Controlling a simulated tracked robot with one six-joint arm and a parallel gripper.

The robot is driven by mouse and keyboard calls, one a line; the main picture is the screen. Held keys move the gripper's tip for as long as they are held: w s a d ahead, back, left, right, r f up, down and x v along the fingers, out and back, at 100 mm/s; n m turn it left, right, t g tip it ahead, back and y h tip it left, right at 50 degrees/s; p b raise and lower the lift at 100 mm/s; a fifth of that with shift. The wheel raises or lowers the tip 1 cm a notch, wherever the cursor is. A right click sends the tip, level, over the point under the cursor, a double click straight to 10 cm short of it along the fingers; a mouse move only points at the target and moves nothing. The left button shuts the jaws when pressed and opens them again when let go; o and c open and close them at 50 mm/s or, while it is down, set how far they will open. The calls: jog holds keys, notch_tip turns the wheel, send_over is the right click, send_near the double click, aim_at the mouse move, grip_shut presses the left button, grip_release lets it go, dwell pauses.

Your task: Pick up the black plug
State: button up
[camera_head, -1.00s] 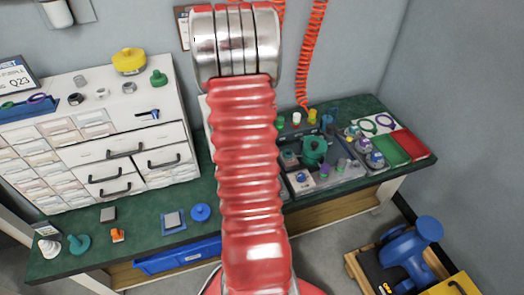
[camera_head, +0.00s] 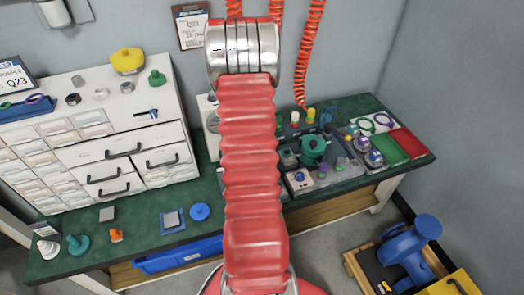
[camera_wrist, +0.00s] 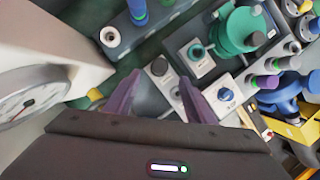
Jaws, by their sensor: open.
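My gripper (camera_wrist: 157,86) shows in the wrist view with its two purple-grey fingers apart and nothing held between them. It points over the equipment area on the green bench. Small pale blocks stand beyond and beside the fingers, one with a grey top (camera_wrist: 160,67) and one with a blue knob (camera_wrist: 227,96). I cannot make out the black plug with certainty in either view. In the head view my red arm covers the middle of the bench and my gripper is hidden.
A white gauge box (camera_wrist: 40,70) stands close at left in the wrist view. A green flanged fitting (camera_wrist: 235,30) and several small cylinders lie to the right. In the head view, a drawer cabinet (camera_head: 110,145) is left; green and red trays (camera_head: 385,150) are right.

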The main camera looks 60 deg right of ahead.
jog(key=shift+x, duration=2)
jog(key=shift+d+x, duration=0.2)
jog(key=shift+x, duration=2.4)
jog(key=c, duration=1.2)
jog(key=shift+r, duration=0.1)
notch_tip(320, 180, up, 10)
jog(key=shift+f, duration=0.1)
